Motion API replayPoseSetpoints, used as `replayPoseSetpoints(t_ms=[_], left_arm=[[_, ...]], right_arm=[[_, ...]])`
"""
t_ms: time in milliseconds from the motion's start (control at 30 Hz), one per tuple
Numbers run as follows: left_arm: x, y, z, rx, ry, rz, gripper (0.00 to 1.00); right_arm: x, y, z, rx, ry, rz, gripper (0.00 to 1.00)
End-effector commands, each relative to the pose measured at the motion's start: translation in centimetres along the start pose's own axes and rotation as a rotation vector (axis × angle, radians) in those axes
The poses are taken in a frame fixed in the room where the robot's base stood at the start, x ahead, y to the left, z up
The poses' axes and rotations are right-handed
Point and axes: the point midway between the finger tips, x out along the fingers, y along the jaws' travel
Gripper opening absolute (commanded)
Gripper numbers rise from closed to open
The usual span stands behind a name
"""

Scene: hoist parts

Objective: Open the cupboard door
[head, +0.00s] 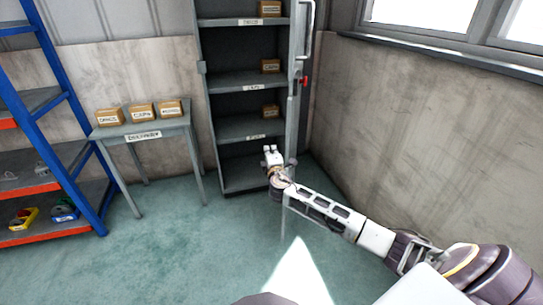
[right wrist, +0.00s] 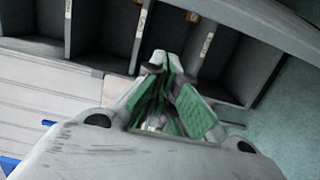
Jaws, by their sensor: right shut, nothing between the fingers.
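The grey cupboard (head: 202,100) stands against the back wall with its front uncovered, so its shelves show. Its door (head: 299,60) stands swung out on the right side, seen nearly edge-on, with a pale handle near the top and a red part lower down. My right gripper (head: 270,150) is in front of the cupboard's lower shelves, left of the door. In the right wrist view its fingers (right wrist: 160,62) are shut and empty, with the cupboard's shelves behind them. My left gripper is not in view.
Small labelled boxes (head: 270,66) sit on the cupboard shelves. A grey table (head: 165,127) with 3 boxes stands left of the cupboard. A blue rack (head: 50,155) is at the far left. The green floor (head: 170,250) is clear in front; a bare wall (head: 430,130) closes the right side.

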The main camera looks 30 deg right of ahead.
Motion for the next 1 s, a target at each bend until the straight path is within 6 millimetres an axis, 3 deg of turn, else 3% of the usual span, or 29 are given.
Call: replayPoseSetpoints(t_ms=[467,1000], left_arm=[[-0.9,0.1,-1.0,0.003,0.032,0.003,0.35],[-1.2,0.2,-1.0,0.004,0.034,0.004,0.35]], right_arm=[[3.2,0.0,0.0,0.001,-0.001,0.001,0.00],[1.9,0.0,3.3,-0.001,-0.001,0.000,0.00]])
